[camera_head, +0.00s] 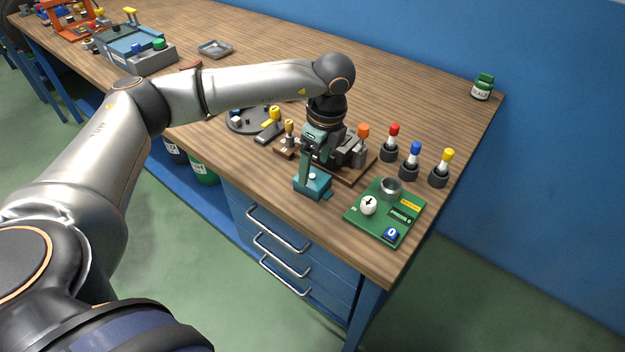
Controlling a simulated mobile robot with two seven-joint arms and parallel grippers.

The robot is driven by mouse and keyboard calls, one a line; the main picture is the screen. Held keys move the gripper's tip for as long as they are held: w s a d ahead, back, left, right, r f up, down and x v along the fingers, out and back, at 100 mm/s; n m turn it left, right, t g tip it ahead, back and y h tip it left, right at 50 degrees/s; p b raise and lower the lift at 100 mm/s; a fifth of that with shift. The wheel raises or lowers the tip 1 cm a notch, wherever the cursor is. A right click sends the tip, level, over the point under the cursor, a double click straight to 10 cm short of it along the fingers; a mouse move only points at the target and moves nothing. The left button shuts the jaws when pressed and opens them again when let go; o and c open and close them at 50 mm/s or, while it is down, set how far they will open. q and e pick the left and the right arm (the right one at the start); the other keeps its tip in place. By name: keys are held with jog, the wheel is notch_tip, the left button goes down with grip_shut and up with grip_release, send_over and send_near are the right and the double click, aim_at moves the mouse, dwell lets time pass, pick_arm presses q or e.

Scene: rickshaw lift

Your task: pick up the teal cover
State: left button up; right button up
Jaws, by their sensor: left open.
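The teal cover (314,187) is a small boxy piece on the wooden workbench, near its front edge, with a small light spot on top. My left gripper (311,174) points down from above and is open. One finger reaches down in front of the cover's upper left side; whether it touches the cover cannot be told. The other finger is hard to make out against the fixture behind. My right gripper is not in view.
A brown fixture board (352,170) with grey blocks stands right behind the cover. A green panel (385,223) with a knob lies to the right. Red, blue and yellow-topped drivers (410,165) stand behind it. A dark round tray (240,122) is to the left.

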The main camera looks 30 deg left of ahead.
aim_at(312, 177)
pick_arm(q)
jog(key=shift+w+a+f, duration=0.1)
jog(key=shift+a+f, duration=0.05)
jog(key=shift+f, duration=0.75)
jog(key=shift+w+a+f, duration=0.1)
jog(key=shift+a+f, duration=0.1)
jog(key=shift+f, duration=0.65)
jog(key=shift+a+f, duration=0.15)
jog(key=shift+f, duration=0.75)
jog(key=c, duration=1.2)
